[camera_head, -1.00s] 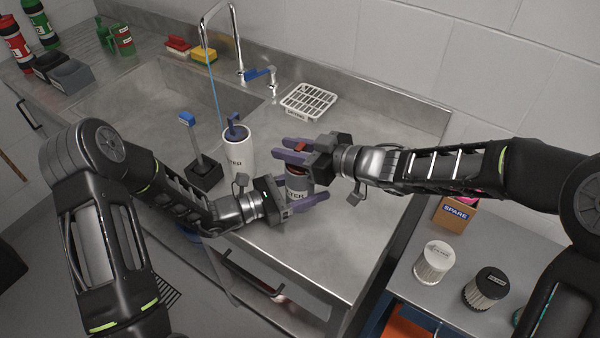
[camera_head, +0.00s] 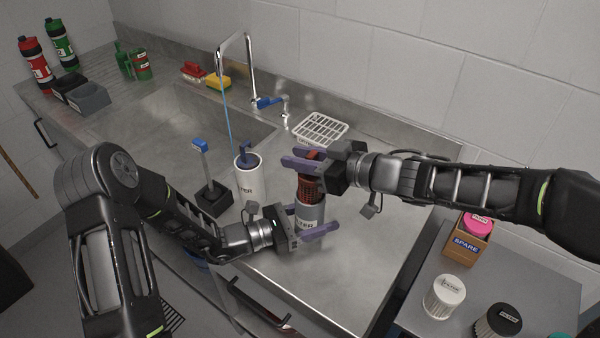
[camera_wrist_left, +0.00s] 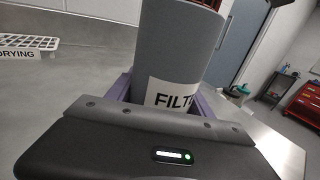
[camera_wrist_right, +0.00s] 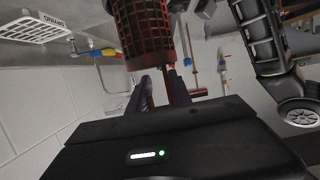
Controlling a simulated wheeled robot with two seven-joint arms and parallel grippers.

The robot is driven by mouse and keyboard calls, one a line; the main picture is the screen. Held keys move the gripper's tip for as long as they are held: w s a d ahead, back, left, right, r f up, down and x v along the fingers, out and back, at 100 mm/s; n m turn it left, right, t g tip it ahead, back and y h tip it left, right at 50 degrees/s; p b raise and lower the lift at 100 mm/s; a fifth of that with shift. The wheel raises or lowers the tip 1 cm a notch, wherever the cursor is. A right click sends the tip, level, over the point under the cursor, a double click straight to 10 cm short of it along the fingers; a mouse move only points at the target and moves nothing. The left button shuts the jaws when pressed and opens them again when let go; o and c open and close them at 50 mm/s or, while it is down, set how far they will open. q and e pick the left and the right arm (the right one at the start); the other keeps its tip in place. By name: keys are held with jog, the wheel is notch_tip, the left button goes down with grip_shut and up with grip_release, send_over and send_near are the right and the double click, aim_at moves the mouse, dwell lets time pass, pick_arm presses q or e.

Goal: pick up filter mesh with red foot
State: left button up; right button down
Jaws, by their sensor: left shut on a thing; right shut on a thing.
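A dark red filter mesh (camera_head: 311,184) stands partly out of the top of a grey housing (camera_head: 309,213) labelled FILTER. My right gripper (camera_head: 300,159) is shut on the mesh's upper end, where a bit of red shows between the fingers. The mesh's cage also shows in the right wrist view (camera_wrist_right: 144,27). My left gripper (camera_head: 312,230) is shut around the lower part of the housing, which fills the middle of the left wrist view (camera_wrist_left: 178,48). The mesh's lower end is hidden inside the housing.
A white FILTER canister (camera_head: 247,183) with a blue top and a blue-topped brush in a black stand (camera_head: 213,198) are to the left. A drying rack (camera_head: 320,128) is behind. White (camera_head: 444,298) and black (camera_head: 497,322) filters and a SPARE box (camera_head: 467,246) are at right.

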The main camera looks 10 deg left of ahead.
notch_tip(320, 180, up, 4)
jog(key=shift+r, duration=0.1)
dwell(0.5)
pick_arm(q)
jog(key=o, duration=1.5)
jog(key=shift+a, duration=0.1)
jog(key=v, duration=1.1)
jog(key=shift+s+a, duration=0.25)
jog(key=shift+s, duration=0.05)
